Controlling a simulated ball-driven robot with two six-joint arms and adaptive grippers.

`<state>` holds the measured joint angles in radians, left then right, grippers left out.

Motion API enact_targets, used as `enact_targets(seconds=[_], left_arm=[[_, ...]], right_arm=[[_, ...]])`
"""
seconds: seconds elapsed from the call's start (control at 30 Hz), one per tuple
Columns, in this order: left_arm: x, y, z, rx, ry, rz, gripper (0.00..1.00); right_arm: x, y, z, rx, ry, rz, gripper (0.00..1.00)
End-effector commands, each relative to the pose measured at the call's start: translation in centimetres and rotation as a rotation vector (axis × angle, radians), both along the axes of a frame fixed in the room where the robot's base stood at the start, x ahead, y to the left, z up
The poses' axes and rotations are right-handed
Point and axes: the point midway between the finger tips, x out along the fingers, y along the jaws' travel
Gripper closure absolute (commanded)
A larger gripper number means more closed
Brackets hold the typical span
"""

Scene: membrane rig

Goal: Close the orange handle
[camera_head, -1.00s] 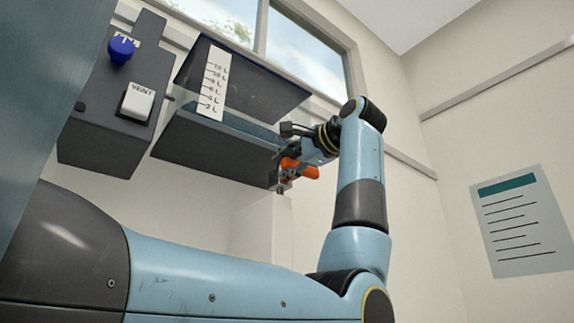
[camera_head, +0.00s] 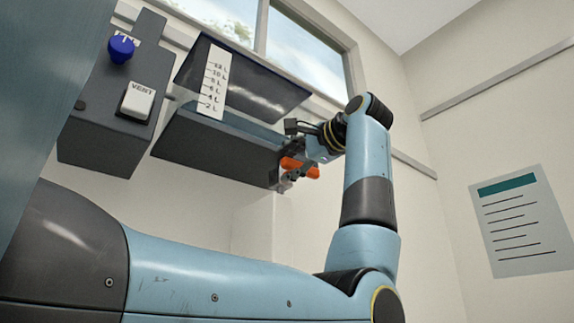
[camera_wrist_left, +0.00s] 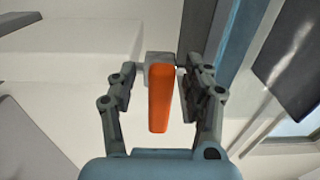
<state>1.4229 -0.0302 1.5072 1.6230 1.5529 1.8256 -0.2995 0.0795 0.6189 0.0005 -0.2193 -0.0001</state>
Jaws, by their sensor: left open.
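The orange handle (camera_head: 300,167) sits on a small grey valve at the lower right end of the dark tank (camera_head: 215,146) in the head view. My left gripper (camera_head: 290,176) is at the handle, partly covering it. In the left wrist view the orange handle (camera_wrist_left: 159,97) lies between the two open fingers of my left gripper (camera_wrist_left: 158,85), attached to a grey valve body (camera_wrist_left: 159,62) at its far end. The right finger looks close to the handle; a gap shows on the left. My right gripper is not in view.
A grey box with a blue knob (camera_head: 121,49) and a white VENT switch (camera_head: 137,101) hangs left of the tank. A level scale (camera_head: 214,84) is on the tank front. A pale block (camera_head: 262,228) stands below the valve. A printed sheet (camera_head: 518,220) is on the right wall.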

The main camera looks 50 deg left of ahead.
Motion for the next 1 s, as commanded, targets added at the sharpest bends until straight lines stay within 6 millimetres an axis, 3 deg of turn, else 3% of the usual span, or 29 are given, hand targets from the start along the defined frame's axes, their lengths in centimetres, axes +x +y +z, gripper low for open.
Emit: enact_targets(seconds=[0.3,0.5,1.0], left_arm=[[-0.5,-7.0,-0.1,-0.002,0.0,-0.007,0.5],[-0.8,-10.0,-0.1,-0.001,0.002,-0.003,0.5],[-0.9,-10.7,0.0,-0.001,0.0,0.0,0.5]], right_arm=[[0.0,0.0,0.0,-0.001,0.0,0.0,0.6],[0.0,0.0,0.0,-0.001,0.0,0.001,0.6],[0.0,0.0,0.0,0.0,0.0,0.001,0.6]])
